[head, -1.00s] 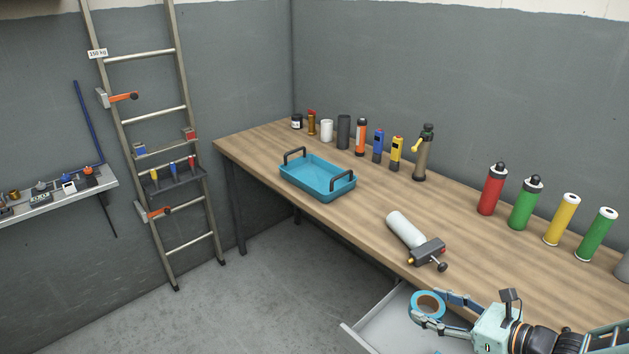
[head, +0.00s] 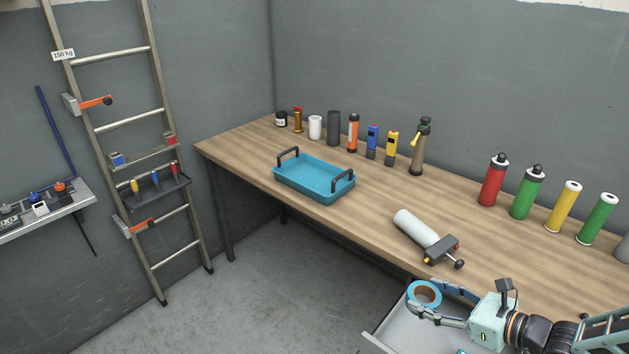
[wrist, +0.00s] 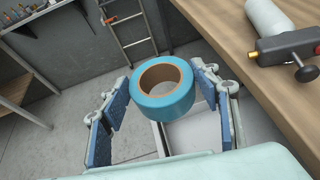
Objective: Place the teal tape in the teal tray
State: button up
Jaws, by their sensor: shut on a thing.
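The teal tape (head: 424,294) is a ring-shaped roll with a brown core. My gripper (head: 436,303) is shut on it and holds it above the open drawer at the table's front edge. In the wrist view the tape (wrist: 163,108) sits between the two blue-padded fingers of my gripper (wrist: 162,104). The teal tray (head: 314,179) stands on the wooden table, farther back and to the left of my gripper. It has two dark handles and looks empty.
A white cylinder with a grey valve (head: 420,233) lies on the table (head: 370,205) between tray and gripper. The open drawer (head: 395,335) is below my gripper. Bottles and canisters line the back. A ladder (head: 130,130) leans at the left wall.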

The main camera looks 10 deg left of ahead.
aim_at(321, 186)
jog(key=i+j+z, duration=0.2)
jog(key=j+z, duration=0.2)
jog(key=j, duration=0.65)
jog(key=j+z, duration=0.4)
jog(key=j, duration=0.65)
jog(key=j+z, duration=0.35)
jog(key=j, duration=0.75)
jog(key=j+z, duration=0.1)
jog(key=j, duration=0.3)
jog(key=k+j+z, duration=0.1)
jog(key=j, duration=0.35)
jog(key=k+j, duration=0.1)
jog(key=j, duration=0.3)
jog(key=k+j+z, duration=0.15)
jog(key=j, duration=0.25)
jog(key=i, duration=0.05)
